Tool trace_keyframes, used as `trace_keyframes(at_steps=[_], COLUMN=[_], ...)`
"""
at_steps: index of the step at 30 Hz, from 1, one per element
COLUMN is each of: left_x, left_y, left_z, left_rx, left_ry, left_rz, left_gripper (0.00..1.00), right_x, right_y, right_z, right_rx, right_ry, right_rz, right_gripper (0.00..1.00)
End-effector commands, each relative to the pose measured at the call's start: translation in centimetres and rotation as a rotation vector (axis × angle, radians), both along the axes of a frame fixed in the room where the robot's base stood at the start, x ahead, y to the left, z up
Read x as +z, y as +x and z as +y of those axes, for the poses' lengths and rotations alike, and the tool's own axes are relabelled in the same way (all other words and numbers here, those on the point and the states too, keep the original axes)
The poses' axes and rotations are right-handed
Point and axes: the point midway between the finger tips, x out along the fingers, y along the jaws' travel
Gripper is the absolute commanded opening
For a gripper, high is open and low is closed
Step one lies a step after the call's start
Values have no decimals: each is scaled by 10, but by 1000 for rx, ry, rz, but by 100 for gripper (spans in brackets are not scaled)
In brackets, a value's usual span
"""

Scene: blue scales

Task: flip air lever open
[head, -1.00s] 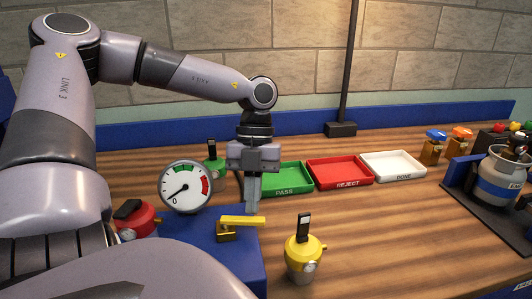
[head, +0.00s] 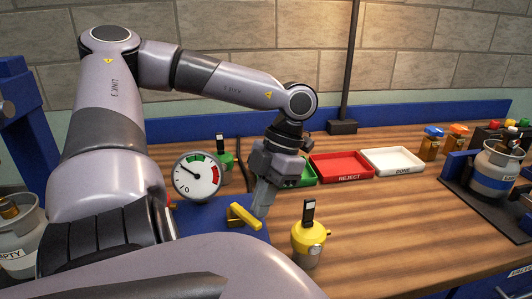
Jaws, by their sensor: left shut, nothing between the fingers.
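The yellow air lever (head: 243,214) sits on top of a blue block (head: 205,217) and now points diagonally, its near end toward the lower right. The white dial gauge (head: 197,176) stands behind it on the left, its needle toward the upper left. My left gripper (head: 262,212) is shut and empty, pointing down just right of the lever. Its fingertips are beside the lever; I cannot tell whether they touch it. My right gripper is not in view.
A yellow regulator (head: 308,240) stands right of the block, close to the gripper. A green one (head: 225,160) is behind the gauge. The red REJECT tray (head: 342,166) and white DONE tray (head: 393,161) lie behind. The right middle table is clear.

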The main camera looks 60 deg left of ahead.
Motion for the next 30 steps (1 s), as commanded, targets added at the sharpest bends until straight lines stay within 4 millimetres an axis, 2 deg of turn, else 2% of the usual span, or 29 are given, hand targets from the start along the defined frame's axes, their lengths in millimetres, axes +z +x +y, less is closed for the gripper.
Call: trace_keyframes(at_steps=[6, 14, 30], left_x=[-3, -3, -1], left_y=[-11, -17, -21], left_z=[-5, -9, -10], left_rx=[-191, -371, -368], left_ry=[0, 1, -1], left_rz=[2, 1, 4], left_gripper=[0, 0, 0], right_x=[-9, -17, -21], right_y=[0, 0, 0], right_z=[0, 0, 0], right_rx=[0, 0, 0], right_ry=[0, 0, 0], right_rz=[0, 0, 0], right_gripper=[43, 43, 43])
